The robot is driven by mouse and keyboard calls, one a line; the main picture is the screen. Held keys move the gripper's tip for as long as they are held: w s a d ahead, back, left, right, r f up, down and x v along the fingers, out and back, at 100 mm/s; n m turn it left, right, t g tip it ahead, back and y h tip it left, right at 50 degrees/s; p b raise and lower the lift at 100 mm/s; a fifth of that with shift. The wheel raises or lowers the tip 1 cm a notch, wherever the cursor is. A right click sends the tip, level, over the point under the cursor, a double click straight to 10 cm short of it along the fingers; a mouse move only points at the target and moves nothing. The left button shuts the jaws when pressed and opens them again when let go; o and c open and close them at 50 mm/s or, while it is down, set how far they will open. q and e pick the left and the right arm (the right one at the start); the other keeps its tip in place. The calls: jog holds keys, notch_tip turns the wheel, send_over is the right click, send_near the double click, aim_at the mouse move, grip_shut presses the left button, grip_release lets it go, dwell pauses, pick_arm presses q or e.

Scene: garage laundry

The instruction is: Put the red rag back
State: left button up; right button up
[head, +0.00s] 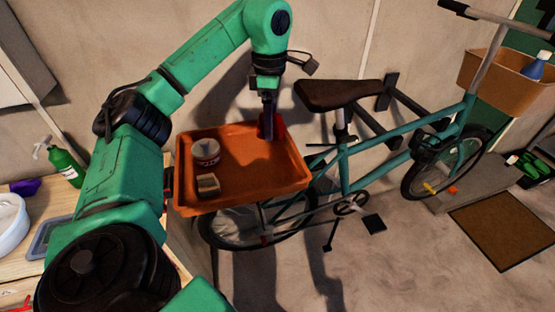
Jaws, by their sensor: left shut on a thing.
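My left gripper (268,120) points down at the back right part of an orange tray (240,187). It is shut on the red rag (279,126), which shows as a small red patch around the fingertips. The fingers hide part of the rag, and I cannot tell whether it touches the tray. My right gripper is not in view.
A teal bicycle (365,157) with a dark saddle (338,94) stands right of the tray. Its front basket (510,79) holds a blue bottle (536,66). At left, a wooden bench (50,205) carries a green spray bottle (66,165) and a white basin (12,225). A brown mat (503,228) lies at right.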

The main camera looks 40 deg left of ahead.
pick_arm(q)
jog(key=s+f+b, duration=0.1)
jog(key=f, duration=0.1)
jog(key=s+f, duration=0.1)
jog(key=f, duration=0.1)
jog(key=s+f+b, duration=0.1)
jog(key=f, duration=0.1)
jog(key=shift+f+b, duration=0.1)
jog(key=shift+b, duration=0.25)
jog(key=f, duration=0.2)
jog(key=w+f+p, duration=0.1)
jog(key=f, duration=0.5)
jog(key=shift+w+p, duration=0.3)
jog(key=shift+p, duration=0.05)
jog(key=shift+s+f, duration=0.1)
jog(key=shift+f, duration=0.1)
jog(key=o, duration=1.1)
jog(key=shift+o, duration=0.2)
notch_tip(320, 180, up, 8)
notch_tip(320, 180, up, 4)
jog(key=p, duration=0.1)
send_over(269, 177)
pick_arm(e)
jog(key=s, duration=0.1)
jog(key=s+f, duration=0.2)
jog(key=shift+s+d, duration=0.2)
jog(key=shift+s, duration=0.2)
